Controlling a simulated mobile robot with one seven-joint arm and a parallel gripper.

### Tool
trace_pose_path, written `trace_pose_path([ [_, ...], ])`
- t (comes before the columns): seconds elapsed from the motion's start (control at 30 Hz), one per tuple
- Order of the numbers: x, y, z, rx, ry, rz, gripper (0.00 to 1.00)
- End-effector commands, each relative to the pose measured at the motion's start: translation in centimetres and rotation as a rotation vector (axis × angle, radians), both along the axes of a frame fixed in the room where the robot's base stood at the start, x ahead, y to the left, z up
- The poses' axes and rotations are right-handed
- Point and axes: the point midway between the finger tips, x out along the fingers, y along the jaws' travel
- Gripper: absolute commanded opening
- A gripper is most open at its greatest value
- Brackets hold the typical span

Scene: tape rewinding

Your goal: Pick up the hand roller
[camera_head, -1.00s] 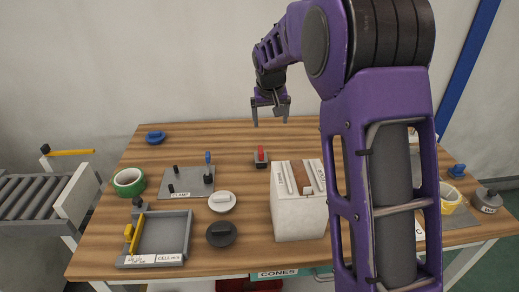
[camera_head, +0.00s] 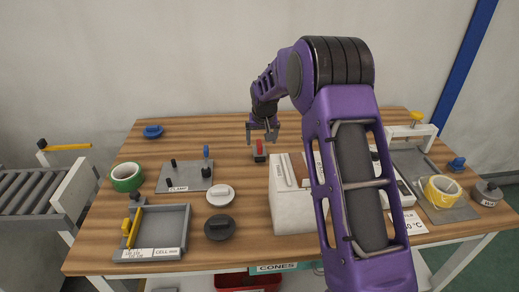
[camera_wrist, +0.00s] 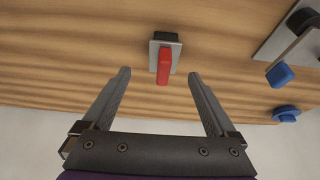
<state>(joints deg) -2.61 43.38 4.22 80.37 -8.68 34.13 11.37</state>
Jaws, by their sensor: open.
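A small red-handled piece with a black end on a grey base, seemingly the hand roller (camera_head: 259,148), stands on the wooden table (camera_head: 225,135) near its back middle. In the wrist view its red handle (camera_wrist: 163,68) points toward my gripper, with the black part behind it on a grey plate. My gripper (camera_head: 263,141) is open and empty above and close to it. I cannot tell the exact height gap.
A clamp plate (camera_head: 180,184) with upright pegs stands to the left, and a pale box (camera_head: 295,210) stands in front. Green tape (camera_head: 126,177) is farther left. Bare table surrounds the red-handled piece.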

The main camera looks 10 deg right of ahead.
Motion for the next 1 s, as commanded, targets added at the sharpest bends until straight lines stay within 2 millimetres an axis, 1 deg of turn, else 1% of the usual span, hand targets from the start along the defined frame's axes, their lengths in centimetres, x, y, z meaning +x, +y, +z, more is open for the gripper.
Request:
trace_pose_path([
  [0.1, 0.7, 0.4, -1.8, -0.001, 0.003, 0.002, 0.93],
  [0.2, 1.4, 0.5, -3.1, 0.0, 0.003, 0.0, 0.93],
  [0.3, 1.8, 0.5, -4.0, 0.0, 0.002, 0.0, 0.93],
  [0.4, 2.0, 0.5, -4.4, 0.0, 0.001, 0.0, 0.93],
  [0.6, 2.0, 0.5, -4.4, 0.0, 0.001, 0.0, 0.93],
  [0.77, 2.0, 0.5, -4.4, 0.0, 0.001, 0.0, 0.64],
  [0.8, 2.0, 0.5, -4.3, 0.0, 0.001, 0.0, 0.56],
  [0.87, 2.0, 0.5, -4.3, 0.0, 0.001, 0.0, 0.46],
  [1.0, 2.0, 0.5, -4.3, 0.0, 0.001, 0.0, 0.2],
])
